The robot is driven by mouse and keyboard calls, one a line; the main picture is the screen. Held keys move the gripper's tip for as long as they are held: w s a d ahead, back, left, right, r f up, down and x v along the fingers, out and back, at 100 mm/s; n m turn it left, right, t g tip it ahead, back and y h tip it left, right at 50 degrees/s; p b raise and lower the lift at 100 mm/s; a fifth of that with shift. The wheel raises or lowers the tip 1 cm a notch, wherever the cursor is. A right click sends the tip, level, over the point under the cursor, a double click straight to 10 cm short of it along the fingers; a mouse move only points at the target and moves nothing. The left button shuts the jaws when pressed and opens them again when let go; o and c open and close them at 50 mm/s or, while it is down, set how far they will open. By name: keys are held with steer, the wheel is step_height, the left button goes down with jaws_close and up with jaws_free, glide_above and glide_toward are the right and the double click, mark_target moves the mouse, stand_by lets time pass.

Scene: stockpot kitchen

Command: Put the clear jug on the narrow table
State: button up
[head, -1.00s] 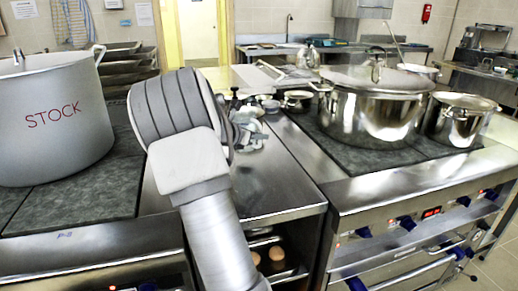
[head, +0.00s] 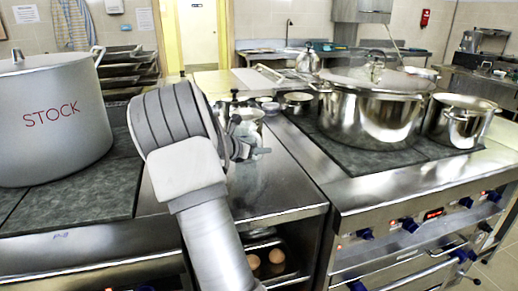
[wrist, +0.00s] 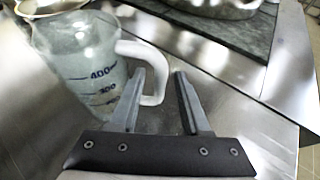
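The clear jug (wrist: 80,58) has blue measuring marks and a pale handle (wrist: 157,72). It stands at the upper left in the wrist view, on the steel counter. In the head view the jug (head: 250,122) is partly hidden behind my arm. My gripper (wrist: 161,73) is open, its fingertips close to the handle. The handle's outer bar appears between the fingertips; I cannot tell whether either finger touches it. My gripper also shows in the head view (head: 258,150), just right of my arm. I cannot tell which surface is the narrow table; a pale-topped table (head: 212,82) stands behind the counter.
The steel counter (head: 285,180) lies between two stoves. A stockpot (head: 55,120) stands on the left stove. A large steel pot (head: 370,110) and a smaller pot (head: 460,120) stand on the right stove.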

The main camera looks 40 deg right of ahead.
steer(key=shift+r, duration=0.25)
steer(key=shift+a+r, duration=0.15)
steer(key=shift+a, duration=0.15)
steer(key=p+v, duration=0.3)
steer(key=v, duration=0.8)
steer(key=s+a+r+m+t+y, duration=0.1)
steer(key=s+a+m+y, duration=0.5)
steer(key=a, duration=1)
steer(key=s+a+r+m+t+y, duration=0.1)
steer(key=s+a+m+t+y, duration=0.2)
steer(key=s+a+m+y, duration=0.4)
steer(key=s+a+m, duration=0.6)
steer(key=s+a, duration=0.4)
steer(key=shift+s+r+y, duration=0.25)
steer(key=shift+r+y, duration=0.05)
steer(key=shift+r, duration=0.1)
